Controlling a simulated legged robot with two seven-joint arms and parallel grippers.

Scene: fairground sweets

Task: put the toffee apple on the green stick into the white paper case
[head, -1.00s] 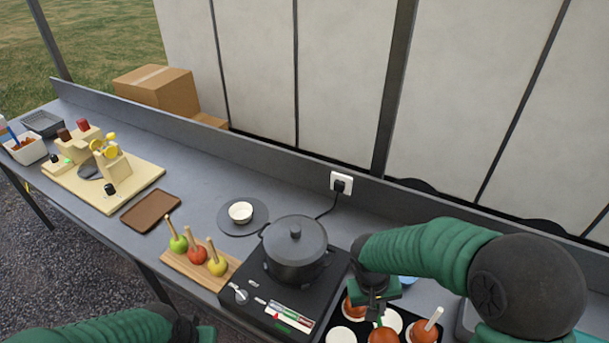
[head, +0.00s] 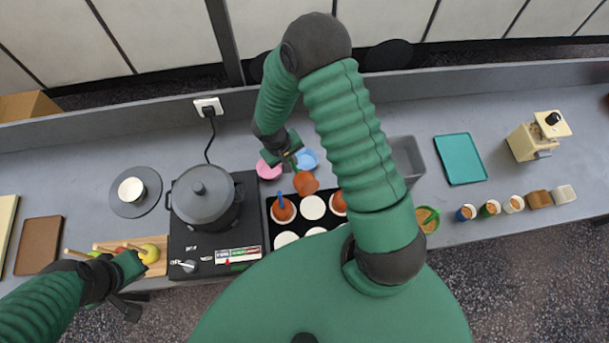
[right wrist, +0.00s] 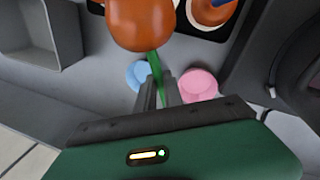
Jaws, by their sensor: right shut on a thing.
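The toffee apple (head: 306,183) is orange-brown and hangs above the back edge of a black tray. My right gripper (head: 291,160) is shut on its green stick. The right wrist view shows the apple (right wrist: 142,22) beyond the fingers, with the green stick (right wrist: 155,66) between them. A small white round cup (head: 131,189), which looks like the white paper case, sits on a dark round mat at the left, well apart from the apple. My left gripper (head: 132,266) is low at the left by a wooden board; its fingers are unclear.
The black tray (head: 269,222) holds white discs and other apples, one with a blue stick (head: 283,208). Pink (head: 268,170) and blue (head: 307,160) cases stand behind it. A lidded pot (head: 203,195) on a hob stands between tray and white cup.

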